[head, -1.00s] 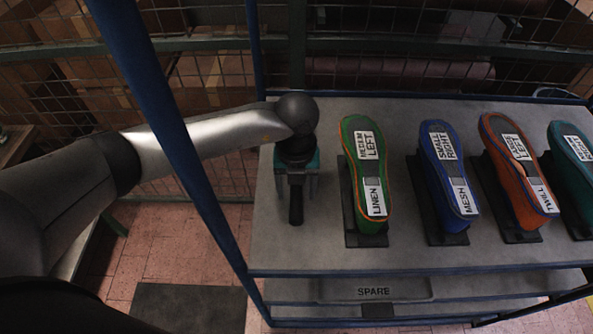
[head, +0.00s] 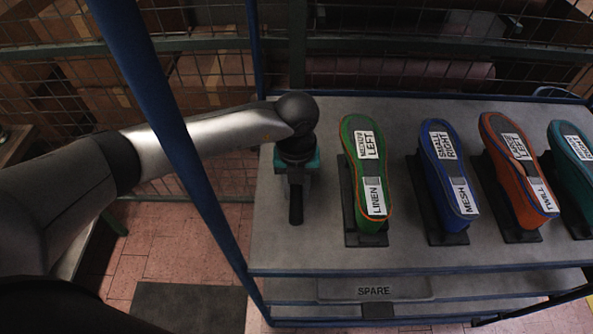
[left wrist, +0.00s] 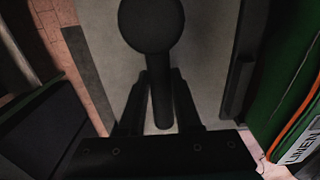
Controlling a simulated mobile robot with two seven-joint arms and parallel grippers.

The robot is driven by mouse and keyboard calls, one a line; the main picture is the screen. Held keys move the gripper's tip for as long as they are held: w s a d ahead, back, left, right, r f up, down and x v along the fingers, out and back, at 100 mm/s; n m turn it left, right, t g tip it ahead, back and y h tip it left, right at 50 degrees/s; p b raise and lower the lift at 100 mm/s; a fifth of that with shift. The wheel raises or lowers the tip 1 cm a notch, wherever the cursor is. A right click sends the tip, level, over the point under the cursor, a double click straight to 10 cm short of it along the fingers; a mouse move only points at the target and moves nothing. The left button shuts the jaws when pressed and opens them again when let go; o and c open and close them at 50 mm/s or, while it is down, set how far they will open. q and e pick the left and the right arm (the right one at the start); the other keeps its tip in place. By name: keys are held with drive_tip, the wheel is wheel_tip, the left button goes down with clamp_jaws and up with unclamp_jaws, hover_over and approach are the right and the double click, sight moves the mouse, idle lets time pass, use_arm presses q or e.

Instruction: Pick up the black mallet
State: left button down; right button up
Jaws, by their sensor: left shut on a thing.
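The black mallet (left wrist: 150,25) lies on the grey shelf top, at its left end. In the left wrist view its round head is at the top and its handle runs down between my fingers. My left gripper (left wrist: 160,90) is shut on the handle. In the head view my left gripper (head: 296,178) points down at the shelf, and the dark handle (head: 296,207) sticks out below it. My gripper and wrist hide the rest of the mallet there. My right gripper is in neither view.
A green shoe form labelled LINEN (head: 369,190) stands close to the right of the mallet. Blue (head: 450,175), orange (head: 517,165) and teal forms follow. A blue post (head: 170,120) crosses before my left arm. A lower shelf is marked SPARE (head: 374,291).

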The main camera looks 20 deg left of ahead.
sight(296, 188)
use_arm(q)
drive_tip(key=shift+w+r, duration=0.1)
drive_tip(key=shift+r, duration=0.1)
wheel_tip(296, 188, up, 20)
idle(0.5)
